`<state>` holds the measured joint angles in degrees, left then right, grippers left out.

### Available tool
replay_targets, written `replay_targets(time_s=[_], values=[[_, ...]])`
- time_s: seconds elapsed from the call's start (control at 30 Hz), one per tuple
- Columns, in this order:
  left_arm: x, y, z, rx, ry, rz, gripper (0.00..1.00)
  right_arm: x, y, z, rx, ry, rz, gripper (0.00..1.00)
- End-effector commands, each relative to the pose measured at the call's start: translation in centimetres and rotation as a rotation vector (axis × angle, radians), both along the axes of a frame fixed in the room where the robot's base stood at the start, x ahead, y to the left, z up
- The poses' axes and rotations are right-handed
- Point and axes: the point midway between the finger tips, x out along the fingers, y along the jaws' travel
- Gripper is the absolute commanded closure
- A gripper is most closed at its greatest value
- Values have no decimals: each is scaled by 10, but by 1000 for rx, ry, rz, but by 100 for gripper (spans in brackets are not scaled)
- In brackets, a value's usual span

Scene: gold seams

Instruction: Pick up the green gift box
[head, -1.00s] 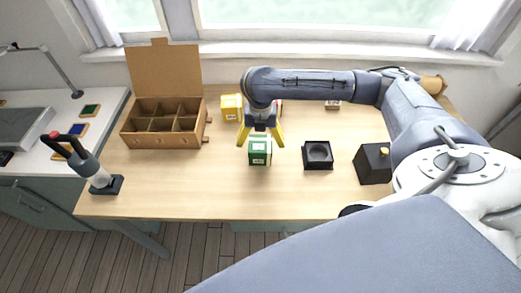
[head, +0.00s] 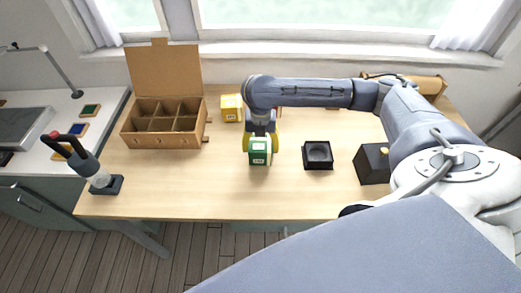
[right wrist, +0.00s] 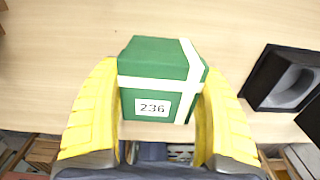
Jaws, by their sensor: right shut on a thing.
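The green gift box (head: 259,153) has pale ribbon bands and a white label reading 236. It is near the middle of the wooden table. My right gripper (head: 261,146) comes down over it from above with its yellow fingers on either side. In the right wrist view the box (right wrist: 158,78) sits between the two yellow fingers of the gripper (right wrist: 160,110), which are shut on it. I cannot tell whether the box is touching the table. My left gripper is not in view.
An open compartment box (head: 165,141) stands at the back left. A yellow box (head: 231,108) is behind the green one. A black square holder (head: 318,156) and a black box with a yellow knob (head: 373,164) are to the right. The table front (head: 210,200) is clear.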

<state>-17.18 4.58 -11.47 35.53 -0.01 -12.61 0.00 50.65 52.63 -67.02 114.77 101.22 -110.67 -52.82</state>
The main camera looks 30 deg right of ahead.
Motion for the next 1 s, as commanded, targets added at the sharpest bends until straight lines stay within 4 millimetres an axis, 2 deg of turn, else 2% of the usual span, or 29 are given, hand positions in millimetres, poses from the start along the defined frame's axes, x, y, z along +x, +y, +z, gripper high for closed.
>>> replay_targets(time_s=[0.03, 0.17, 0.47, 0.63, 0.77, 1.0], values=[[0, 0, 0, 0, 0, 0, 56, 0, 0, 0, 1, -1, 0, 55], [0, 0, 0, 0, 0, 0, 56, 0, 0, 0, 0, -1, 0, 70], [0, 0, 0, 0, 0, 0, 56, 1, 0, 2, 0, -1, 0, 70], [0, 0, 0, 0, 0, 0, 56, 1, 0, 10, 1, -3, -1, 70], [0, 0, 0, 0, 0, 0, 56, 1, 0, 25, -1, -4, 1, 70], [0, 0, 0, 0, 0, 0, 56, 2, 0, 73, 0, -7, 1, 70]])
